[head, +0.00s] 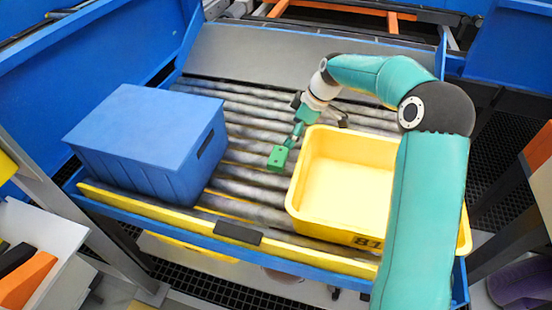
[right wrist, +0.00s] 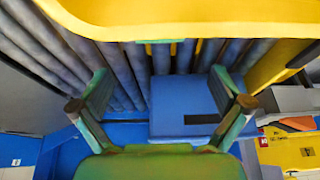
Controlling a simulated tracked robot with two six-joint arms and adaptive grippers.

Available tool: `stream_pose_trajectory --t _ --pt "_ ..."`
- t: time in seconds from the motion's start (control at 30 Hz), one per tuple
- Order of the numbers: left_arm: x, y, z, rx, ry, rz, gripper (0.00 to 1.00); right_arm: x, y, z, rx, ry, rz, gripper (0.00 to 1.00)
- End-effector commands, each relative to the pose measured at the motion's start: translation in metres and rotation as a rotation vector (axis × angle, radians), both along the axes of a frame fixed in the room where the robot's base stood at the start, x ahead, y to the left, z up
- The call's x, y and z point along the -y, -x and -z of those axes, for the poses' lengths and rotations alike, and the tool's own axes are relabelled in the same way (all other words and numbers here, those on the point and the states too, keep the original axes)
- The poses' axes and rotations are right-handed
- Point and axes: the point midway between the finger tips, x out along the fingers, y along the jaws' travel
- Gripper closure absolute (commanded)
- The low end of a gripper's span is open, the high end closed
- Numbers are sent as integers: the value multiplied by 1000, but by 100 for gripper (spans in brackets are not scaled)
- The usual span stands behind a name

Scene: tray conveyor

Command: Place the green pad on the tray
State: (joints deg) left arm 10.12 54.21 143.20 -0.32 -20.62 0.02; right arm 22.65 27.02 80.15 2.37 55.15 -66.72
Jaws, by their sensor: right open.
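The yellow tray (head: 345,185) stands open and empty on the roller conveyor, with dark marking on its front wall. Its rim fills the top of the right wrist view (right wrist: 190,15). My right gripper (head: 279,157) hangs over the rollers just left of the tray. In the right wrist view its two fingers (right wrist: 162,85) are spread apart with nothing between them. I cannot pick out a green pad apart from the green parts of my right gripper. My left gripper is not in view.
A large blue box (head: 150,140) sits on the rollers at the left, and it also shows in the right wrist view (right wrist: 180,105). Bare rollers (head: 250,190) lie between box and tray. A yellow and blue rail (head: 190,216) edges the conveyor's front.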

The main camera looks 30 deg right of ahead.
Motion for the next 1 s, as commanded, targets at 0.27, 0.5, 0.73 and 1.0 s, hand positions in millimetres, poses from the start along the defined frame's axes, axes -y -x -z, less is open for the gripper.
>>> stream_pose_trajectory --t 0.27,0.5,0.73,1.0 --pt "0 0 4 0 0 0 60 -16 -18 51 -3 -1 -7 0" --pt "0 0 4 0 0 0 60 -21 -23 65 -2 -1 -9 0" --pt "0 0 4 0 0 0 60 -23 -29 95 -3 -2 -10 0" --pt "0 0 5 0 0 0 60 -29 -35 113 -1 -1 -10 0"
